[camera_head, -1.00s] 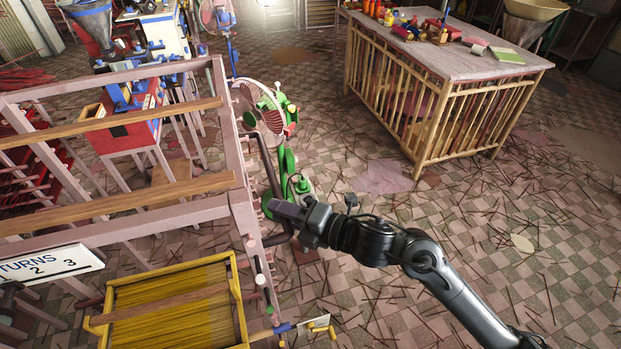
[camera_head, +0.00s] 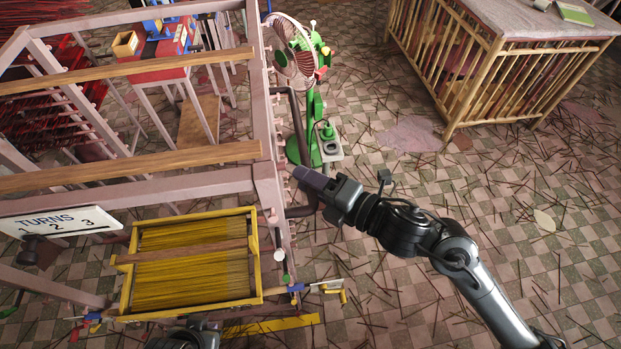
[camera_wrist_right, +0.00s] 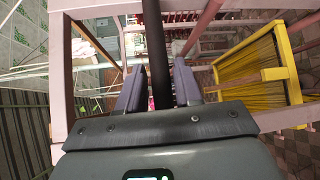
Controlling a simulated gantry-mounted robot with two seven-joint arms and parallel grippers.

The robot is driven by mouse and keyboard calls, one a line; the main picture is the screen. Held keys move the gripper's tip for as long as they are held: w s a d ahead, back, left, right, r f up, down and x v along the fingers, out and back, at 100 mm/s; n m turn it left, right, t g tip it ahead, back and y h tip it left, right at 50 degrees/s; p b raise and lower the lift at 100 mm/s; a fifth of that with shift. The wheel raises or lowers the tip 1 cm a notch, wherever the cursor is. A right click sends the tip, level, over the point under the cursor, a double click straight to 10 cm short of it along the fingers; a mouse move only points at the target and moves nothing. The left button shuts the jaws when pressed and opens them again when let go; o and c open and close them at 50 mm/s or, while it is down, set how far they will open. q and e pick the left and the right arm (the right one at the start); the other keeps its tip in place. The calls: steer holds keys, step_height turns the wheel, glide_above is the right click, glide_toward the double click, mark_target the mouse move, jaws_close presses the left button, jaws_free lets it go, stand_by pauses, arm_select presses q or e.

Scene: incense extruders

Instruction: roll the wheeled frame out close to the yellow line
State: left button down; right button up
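The wheeled frame (camera_head: 225,182) is a pinkish wooden rack with brown cross bars, at the left of the head view. A dark upright handle bar (camera_wrist_right: 158,55) runs along its near right side. My right gripper (camera_head: 306,179) is at this bar, its purple-grey fingers (camera_wrist_right: 159,88) close on both sides in the wrist view. It appears shut on the bar; the exact contact is hard to see. The yellow line (camera_head: 272,326) lies on the floor at the bottom, partly hidden. A dark part, probably of my left arm, shows at the bottom edge; its fingers are not visible.
A green fan (camera_head: 296,52) stands just behind the handle side. A bamboo-sided table (camera_head: 500,75) is at upper right. Thin sticks litter the tiled floor.

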steer(key=shift+o, duration=0.6)
steer(key=shift+s+d, duration=0.1)
steer(key=shift+s+d, duration=0.15)
steer(key=shift+d, duration=0.1)
steer(key=v, duration=1)
steer(key=shift+a+r, duration=0.1)
